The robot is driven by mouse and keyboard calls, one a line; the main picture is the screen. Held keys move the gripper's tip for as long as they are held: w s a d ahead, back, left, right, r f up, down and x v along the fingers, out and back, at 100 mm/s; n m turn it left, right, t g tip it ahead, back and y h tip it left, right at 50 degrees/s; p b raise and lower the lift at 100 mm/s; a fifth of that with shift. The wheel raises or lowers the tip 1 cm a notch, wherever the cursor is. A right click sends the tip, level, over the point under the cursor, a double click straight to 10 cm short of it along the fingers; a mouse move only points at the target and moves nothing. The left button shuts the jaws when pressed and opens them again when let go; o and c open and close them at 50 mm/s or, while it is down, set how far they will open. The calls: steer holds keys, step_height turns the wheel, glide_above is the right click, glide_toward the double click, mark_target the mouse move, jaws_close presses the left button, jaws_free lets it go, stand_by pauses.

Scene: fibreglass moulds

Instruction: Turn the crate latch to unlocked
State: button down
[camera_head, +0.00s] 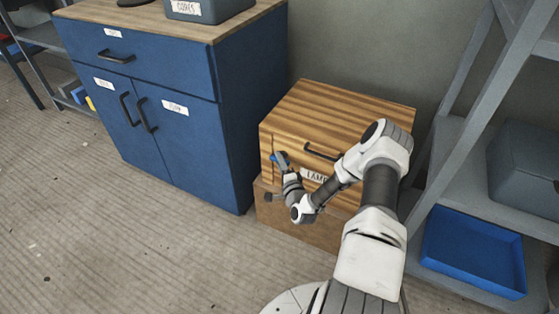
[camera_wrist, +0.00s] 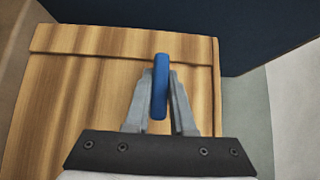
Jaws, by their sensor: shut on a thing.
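The wooden crate (camera_head: 340,110) stands against the wall, with a black handle (camera_head: 322,152) and a partly covered label (camera_head: 314,175) on its front. The blue latch (camera_head: 281,158) is on the left part of the crate front. In the wrist view the latch (camera_wrist: 160,85) is a blue bar standing lengthwise in the picture, between my two grey fingers. My gripper (camera_head: 286,167) is at the latch; in the wrist view my gripper (camera_wrist: 161,88) is shut on it. My arm hides part of the crate's front and right side.
A blue cabinet (camera_head: 170,80) with a wooden top stands left of the crate, leaving a narrow gap. A grey shelf rack (camera_head: 470,185) with a blue tray (camera_head: 472,250) stands on the right. The floor (camera_head: 110,220) at front left is clear.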

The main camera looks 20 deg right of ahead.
steer(key=shift+d+r+p, duration=0.1)
steer(key=shift+r+p, duration=0.05)
steer(key=shift+p, duration=0.2)
steer(key=shift+r+n+g+p, duration=0.15)
steer(key=shift+n+g+p, duration=0.35)
steer(key=shift+p, duration=0.05)
steer(key=shift+w+r+n+g+p, duration=0.1)
steer(key=shift+n+g+p, duration=0.65)
steer(key=shift+p, duration=0.45)
steer(key=n+g+h+p, duration=0.1)
steer(key=n+g+p, duration=0.1)
steer(key=g+p, duration=0.1)
steer(key=n+g+h+p, duration=0.1)
steer(key=n+g+h, duration=0.1)
steer(key=n+g, duration=0.1)
steer(key=shift+w+g+p, duration=0.15)
steer(key=shift+g+p, duration=0.25)
steer(key=shift+g, duration=0.05)
steer(key=shift+n+g+h, duration=0.65)
steer(key=shift+g+h, duration=0.25)
steer(key=shift+g, duration=0.3)
steer(key=shift+p, duration=0.3)
steer(key=c, duration=0.8)
jaws_free()
steer(key=shift+d+f, duration=0.1)
steer(key=shift+f, duration=0.1)
steer(key=shift+o, duration=0.2)
steer(key=shift+f+g, duration=0.1)
steer(key=shift+g, duration=0.2)
